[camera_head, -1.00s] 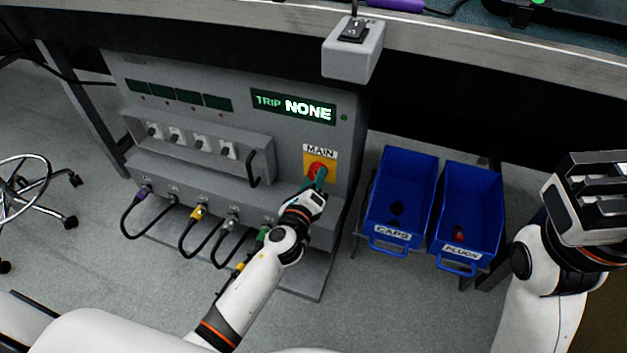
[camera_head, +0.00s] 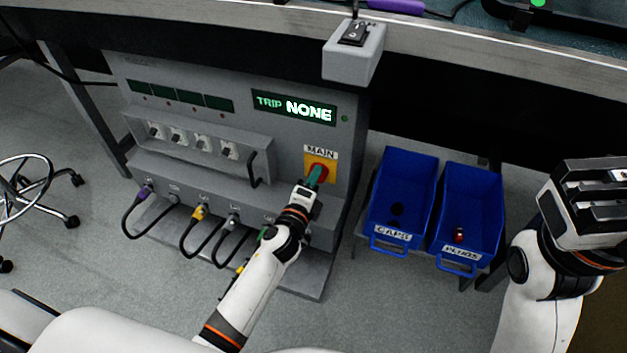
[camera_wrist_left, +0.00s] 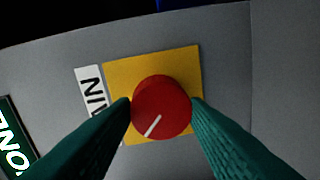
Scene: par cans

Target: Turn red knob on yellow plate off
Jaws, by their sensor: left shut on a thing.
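The red knob (camera_wrist_left: 161,107) sits on a square yellow plate (camera_wrist_left: 186,62) and has a white pointer line, which points to the lower left in the left wrist view. In the head view the yellow plate (camera_head: 309,160) is on the grey panel under a MAIN label, and the red knob (camera_head: 322,169) is partly covered. My left gripper (camera_head: 315,176) has its green fingers on either side of the knob, shut on it; the fingers also show in the left wrist view (camera_wrist_left: 161,104). My right gripper (camera_head: 590,203) is raised at the right, away from the panel; its finger gap is unclear.
The grey panel (camera_head: 215,125) has a lit display (camera_head: 293,107) reading TRIP NONE, several switches and plugged cables. Two blue bins, CAPS (camera_head: 404,190) and PLUGS (camera_head: 471,205), stand right of it. A grey switch box (camera_head: 353,60) hangs from the table edge above.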

